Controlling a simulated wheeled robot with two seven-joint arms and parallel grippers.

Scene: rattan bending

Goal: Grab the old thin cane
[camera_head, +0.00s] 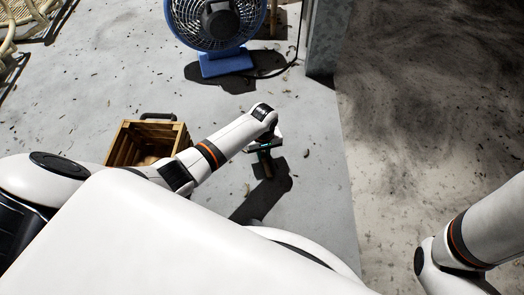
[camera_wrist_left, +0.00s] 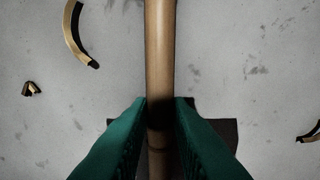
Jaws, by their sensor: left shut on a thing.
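The thin cane (camera_wrist_left: 159,50) is a tan, smooth rod that runs from the top edge down through the middle of the left wrist view. My left gripper (camera_wrist_left: 160,105) has its green fingers closed on either side of the cane, near a node. In the head view my left gripper (camera_head: 264,147) points down over the grey floor, and the cane is hard to make out there. Its lower part is dark and partly hidden between the fingers in the wrist view. My right arm shows at the right edge of the head view, but its gripper does not.
A wooden crate (camera_head: 122,146) stands on the floor left of my left forearm. A blue fan (camera_head: 227,65) stands at the back, near a grey pillar (camera_head: 327,40). Curved cane scraps (camera_wrist_left: 72,40) lie on the floor. Rattan furniture (camera_head: 22,22) is at the upper left.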

